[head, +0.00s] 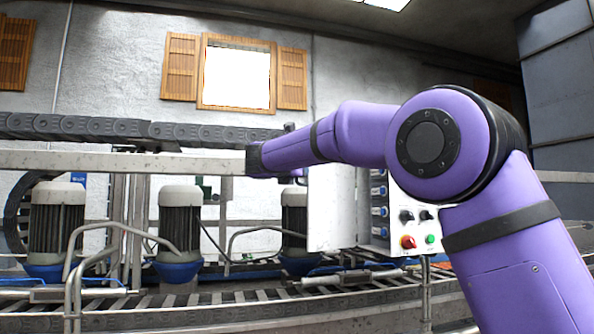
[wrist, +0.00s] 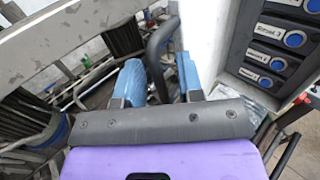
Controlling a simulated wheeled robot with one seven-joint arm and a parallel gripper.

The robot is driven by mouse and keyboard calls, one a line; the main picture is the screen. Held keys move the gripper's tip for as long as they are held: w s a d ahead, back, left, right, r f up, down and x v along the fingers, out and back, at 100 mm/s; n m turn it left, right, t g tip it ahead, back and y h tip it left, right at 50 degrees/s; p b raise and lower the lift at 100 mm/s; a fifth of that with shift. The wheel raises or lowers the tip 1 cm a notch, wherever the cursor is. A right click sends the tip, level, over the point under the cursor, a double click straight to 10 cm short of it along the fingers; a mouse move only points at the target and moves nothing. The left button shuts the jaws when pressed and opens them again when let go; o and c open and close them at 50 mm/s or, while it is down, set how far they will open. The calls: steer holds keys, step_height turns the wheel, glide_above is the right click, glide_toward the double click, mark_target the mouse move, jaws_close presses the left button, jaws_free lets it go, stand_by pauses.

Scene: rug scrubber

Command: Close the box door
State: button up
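The control box (head: 412,222) stands right of centre in the head view, with blue-button modules inside and red and green buttons on its front. Its white door (head: 332,210) stands open to the left; my arm hides its upper edge. In the wrist view the door (wrist: 203,35) is a pale panel on the right, beside the box's button modules (wrist: 275,45). My gripper (wrist: 161,80) has its two blue fingers apart and nothing visibly held. The right finger is close to the door's left side; I cannot tell whether they touch. The head view does not show the fingers clearly.
A dark curved bar (wrist: 158,45) shows between and beyond the fingers; its depth is unclear. Grey metal rails (head: 110,235), several motors (head: 180,225) and a roller conveyor (head: 220,312) fill the left and the front. A long beam (head: 120,161) crosses behind.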

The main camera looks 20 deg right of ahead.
jaws_close()
